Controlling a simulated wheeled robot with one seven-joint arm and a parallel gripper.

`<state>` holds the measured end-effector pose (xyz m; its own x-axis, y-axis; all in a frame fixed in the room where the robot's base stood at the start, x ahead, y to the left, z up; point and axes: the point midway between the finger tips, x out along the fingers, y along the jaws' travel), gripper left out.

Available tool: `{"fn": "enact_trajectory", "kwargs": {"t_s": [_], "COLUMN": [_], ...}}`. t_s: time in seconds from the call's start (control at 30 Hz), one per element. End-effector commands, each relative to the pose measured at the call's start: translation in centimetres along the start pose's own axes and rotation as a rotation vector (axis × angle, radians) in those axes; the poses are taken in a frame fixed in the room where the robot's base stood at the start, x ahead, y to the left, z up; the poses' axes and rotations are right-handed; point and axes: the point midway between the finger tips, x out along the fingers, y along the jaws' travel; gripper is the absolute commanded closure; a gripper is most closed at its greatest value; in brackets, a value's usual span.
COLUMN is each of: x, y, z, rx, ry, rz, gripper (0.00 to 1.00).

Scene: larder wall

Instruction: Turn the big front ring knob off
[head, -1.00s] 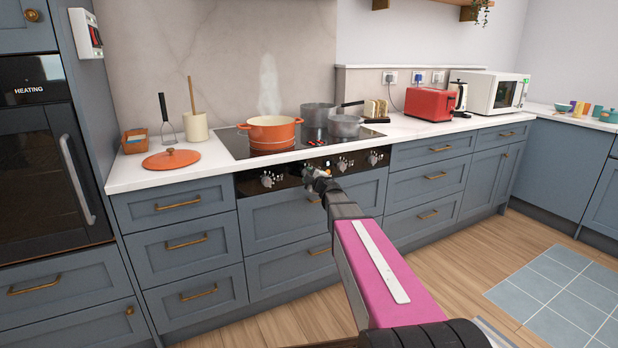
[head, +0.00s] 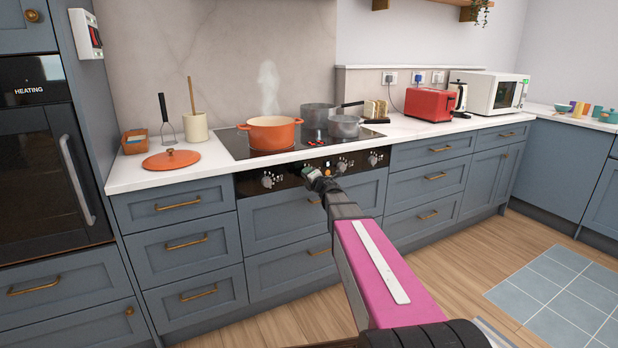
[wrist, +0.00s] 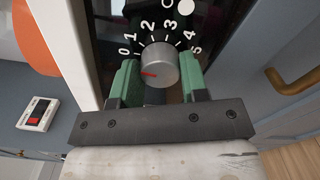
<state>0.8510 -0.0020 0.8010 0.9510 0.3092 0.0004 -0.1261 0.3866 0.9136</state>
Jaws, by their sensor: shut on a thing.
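In the wrist view a round grey knob (wrist: 160,66) sits between the two green fingers of my gripper (wrist: 158,84). The fingers are shut on its sides. Its red pointer mark points left, on the side of the 0. The printed scale from 0 to 5 shows around its far side.
Other knobs show on the panel to the left (head: 268,181) and right (head: 374,158) of my gripper. Grey pans (head: 345,127) stand at the back right of the hob. An orange lid (head: 171,159) lies on the counter at left. Drawers with brass handles lie below.

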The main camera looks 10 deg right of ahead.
Motion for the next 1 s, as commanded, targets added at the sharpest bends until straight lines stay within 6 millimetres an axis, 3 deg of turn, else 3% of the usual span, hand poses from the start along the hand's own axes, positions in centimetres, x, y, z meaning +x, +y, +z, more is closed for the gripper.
{"fn": "enact_trajectory", "kwargs": {"t_s": [0.3, 0.8, 0.83, 0.9, 1.0], "x": [-0.08, -0.07, -0.07, -0.06, -0.05], "y": [-0.05, -0.06, -0.06, -0.06, -0.03], "z": [-0.07, -0.04, -0.04, -0.03, -0.02], "rx": [-0.107, -0.124, -0.124, -0.124, -0.123], "ry": [0.001, 0.0, 0.0, 0.0, 0.0], "rz": [-0.002, -0.002, -0.002, -0.002, -0.002], "gripper": [0.83, 0.83, 0.53, 0.34, 0.34]}}
